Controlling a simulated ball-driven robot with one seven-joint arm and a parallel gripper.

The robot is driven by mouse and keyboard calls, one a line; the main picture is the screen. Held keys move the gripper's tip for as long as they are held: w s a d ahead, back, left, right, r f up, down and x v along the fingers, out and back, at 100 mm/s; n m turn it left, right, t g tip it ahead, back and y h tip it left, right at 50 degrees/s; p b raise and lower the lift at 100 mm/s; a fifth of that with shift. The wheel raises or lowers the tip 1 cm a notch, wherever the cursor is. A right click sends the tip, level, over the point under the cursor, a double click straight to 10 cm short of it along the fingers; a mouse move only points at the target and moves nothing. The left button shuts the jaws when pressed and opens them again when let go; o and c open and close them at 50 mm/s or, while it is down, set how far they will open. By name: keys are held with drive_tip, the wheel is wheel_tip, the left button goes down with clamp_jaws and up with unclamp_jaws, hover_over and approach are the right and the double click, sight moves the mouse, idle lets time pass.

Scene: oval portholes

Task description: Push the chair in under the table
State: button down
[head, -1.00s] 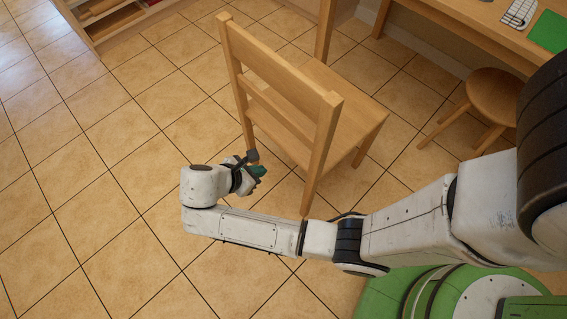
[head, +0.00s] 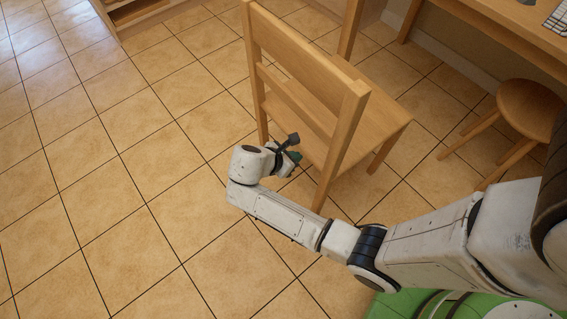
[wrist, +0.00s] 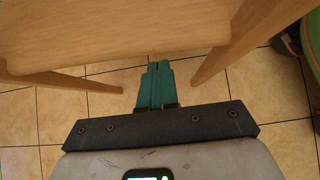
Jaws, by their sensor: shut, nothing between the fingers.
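The wooden chair (head: 308,47) stands upright in the middle of the head view, its backrest toward my arm and its seat toward the table. The wooden table (head: 470,35) is at the upper right, and one of its legs (head: 350,30) shows behind the chair. My gripper (head: 296,155) is low behind the chair back, between the rear legs as seen in the head view. In the wrist view its green fingers (wrist: 156,82) are together and empty, just below a broad wooden part of the chair (wrist: 130,35). I cannot tell whether they touch it.
A round wooden stool (head: 527,105) stands right of the chair, by the table. A wooden shelf unit (head: 145,12) is at the top left. A keyboard (head: 558,18) lies on the table. The tiled floor at left is clear.

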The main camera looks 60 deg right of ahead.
drive_tip(key=shift+s+d, duration=0.2)
drive_tip(key=shift+d, duration=0.45)
drive_tip(key=shift+d, duration=0.1)
